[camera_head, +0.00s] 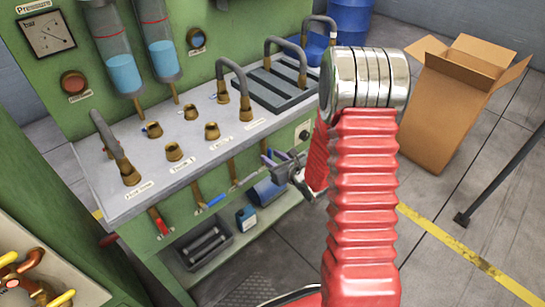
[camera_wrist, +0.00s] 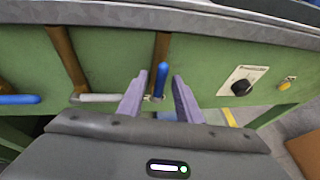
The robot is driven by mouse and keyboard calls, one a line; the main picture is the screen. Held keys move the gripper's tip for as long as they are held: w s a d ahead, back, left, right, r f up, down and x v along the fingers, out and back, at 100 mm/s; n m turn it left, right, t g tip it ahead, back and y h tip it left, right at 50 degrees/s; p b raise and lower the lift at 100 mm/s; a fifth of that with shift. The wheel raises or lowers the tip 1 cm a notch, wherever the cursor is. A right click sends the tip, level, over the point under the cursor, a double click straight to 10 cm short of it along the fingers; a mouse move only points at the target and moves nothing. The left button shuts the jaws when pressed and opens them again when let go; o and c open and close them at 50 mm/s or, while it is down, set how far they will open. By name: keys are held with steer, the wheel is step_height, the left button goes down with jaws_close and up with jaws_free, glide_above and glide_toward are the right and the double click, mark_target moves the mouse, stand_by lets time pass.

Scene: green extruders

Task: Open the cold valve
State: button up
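Several valve levers hang on brown pipes under the front of the green machine. One blue-handled lever (camera_wrist: 162,78) lies in line with its pipe and shows between my fingers in the wrist view. My gripper (camera_wrist: 160,80) has two lilac fingers, which are open, one on each side of this handle with a visible gap. In the head view my gripper (camera_head: 268,159) is at the machine's front, and hides that lever. Another blue lever (camera_head: 212,203) to the left is turned sideways; it also shows in the wrist view (camera_wrist: 18,99). I cannot read which valve is cold.
A white lever (camera_wrist: 100,97) sits sideways just left of my fingers. A red lever (camera_head: 159,221) is farther left. A black knob (camera_wrist: 242,88) is to the right. A shelf below holds a grey bin (camera_head: 203,246). A cardboard box (camera_head: 450,105) stands on the floor at right.

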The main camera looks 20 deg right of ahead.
steer(key=v, duration=1.2)
steer(key=shift+s+r, duration=0.2)
steer(key=shift+s, duration=0.2)
